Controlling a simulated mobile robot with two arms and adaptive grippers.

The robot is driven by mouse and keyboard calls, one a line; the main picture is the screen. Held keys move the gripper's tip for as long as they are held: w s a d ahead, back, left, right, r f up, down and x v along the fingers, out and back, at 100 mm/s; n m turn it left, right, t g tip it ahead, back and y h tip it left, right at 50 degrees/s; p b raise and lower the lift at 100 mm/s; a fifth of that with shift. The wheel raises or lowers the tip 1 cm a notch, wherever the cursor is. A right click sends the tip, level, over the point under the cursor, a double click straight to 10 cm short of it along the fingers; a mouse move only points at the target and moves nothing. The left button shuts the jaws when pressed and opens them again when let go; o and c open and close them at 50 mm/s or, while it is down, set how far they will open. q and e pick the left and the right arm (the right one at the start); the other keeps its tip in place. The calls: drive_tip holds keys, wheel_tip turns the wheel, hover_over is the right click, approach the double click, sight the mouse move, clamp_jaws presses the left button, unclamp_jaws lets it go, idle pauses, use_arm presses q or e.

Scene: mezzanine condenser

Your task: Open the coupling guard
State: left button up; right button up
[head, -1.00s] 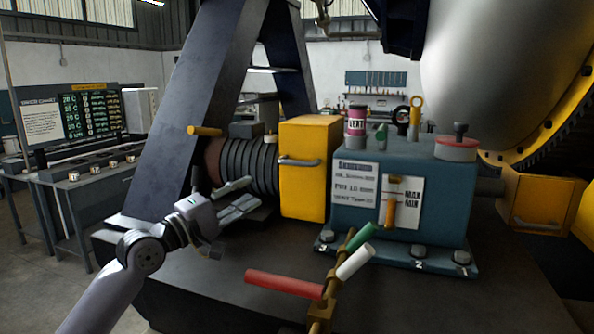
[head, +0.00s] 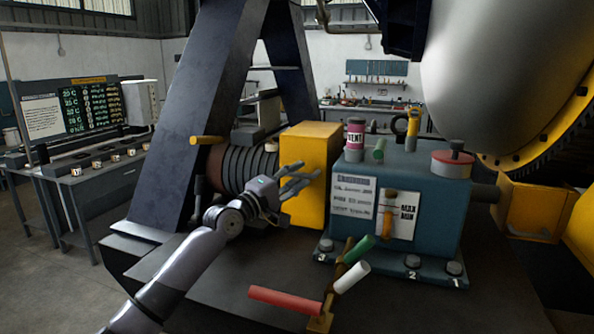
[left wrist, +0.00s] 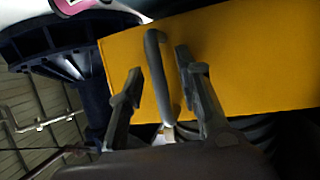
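The coupling guard is a yellow box (head: 308,196) between the black ribbed coupling (head: 245,168) and the blue-grey gearbox housing (head: 430,200). It looks closed. In the left wrist view the guard's yellow face (left wrist: 240,60) fills the right side, with its grey bar handle (left wrist: 157,75) standing out from it. My left gripper (head: 296,180) is in front of the guard's face. Its two fingers (left wrist: 158,85) are apart, one on each side of the handle, and do not appear to touch it. In the head view the gripper hides the handle. My right gripper is in neither view.
Red, green and white handled levers (head: 285,299) stand in front of the gearbox, right of my left forearm. A dark slanted frame leg (head: 190,130) rises behind the arm.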

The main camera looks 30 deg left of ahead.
use_arm(q)
drive_tip(key=shift+w+r, duration=0.1)
drive_tip(key=shift+w, duration=0.15)
drive_tip(key=shift+c, duration=0.2)
clamp_jaws()
idle(0.6)
